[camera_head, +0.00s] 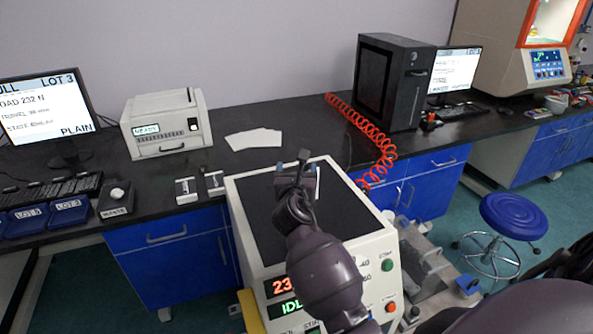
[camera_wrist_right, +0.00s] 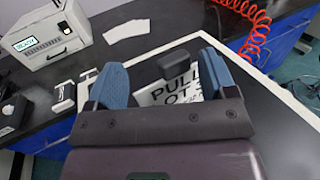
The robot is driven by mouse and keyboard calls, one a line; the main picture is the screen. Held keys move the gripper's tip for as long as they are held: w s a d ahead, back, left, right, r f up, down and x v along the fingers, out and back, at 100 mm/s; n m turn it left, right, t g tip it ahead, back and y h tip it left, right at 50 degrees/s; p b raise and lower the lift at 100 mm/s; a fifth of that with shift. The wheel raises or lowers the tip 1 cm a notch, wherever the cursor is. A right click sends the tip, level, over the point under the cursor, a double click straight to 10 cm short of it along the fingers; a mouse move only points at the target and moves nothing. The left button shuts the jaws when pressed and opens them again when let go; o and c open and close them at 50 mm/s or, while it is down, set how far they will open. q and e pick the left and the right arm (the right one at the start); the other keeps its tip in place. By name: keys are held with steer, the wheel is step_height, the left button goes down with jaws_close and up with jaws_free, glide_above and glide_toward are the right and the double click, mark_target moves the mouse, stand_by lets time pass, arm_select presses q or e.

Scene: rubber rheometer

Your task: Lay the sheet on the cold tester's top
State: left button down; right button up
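The tester (camera_head: 345,225) stands front centre, with a flat dark top in a pale rim. Its front shows red digits starting "23" and a green word starting "IDL", partly covered by my right arm. My right gripper (camera_head: 297,178) is over the far part of this top. In the right wrist view its blue fingers (camera_wrist_right: 160,82) are spread apart. A white sheet (camera_wrist_right: 188,92) with black print, "PULL" and "LOT", shows between and beyond them, partly hidden by a black block (camera_wrist_right: 174,66). Whether the sheet touches the top is unclear. My left gripper is not in view.
White papers (camera_head: 254,139) lie on the black bench beside a white printer-like box (camera_head: 166,124). A coiled red hose (camera_head: 365,130) hangs near the tester's right side. A blue stool (camera_head: 513,215) stands at right. Blue trays (camera_head: 69,211) sit far left.

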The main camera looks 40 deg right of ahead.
steer(key=shift+o, duration=1)
steer(key=shift+r, duration=0.15)
steer(key=shift+s+a, duration=0.15)
steer(key=shift+s, duration=0.05)
steer(key=v, duration=1.1)
steer(key=shift+s+a, duration=0.2)
steer(key=shift+s, duration=0.1)
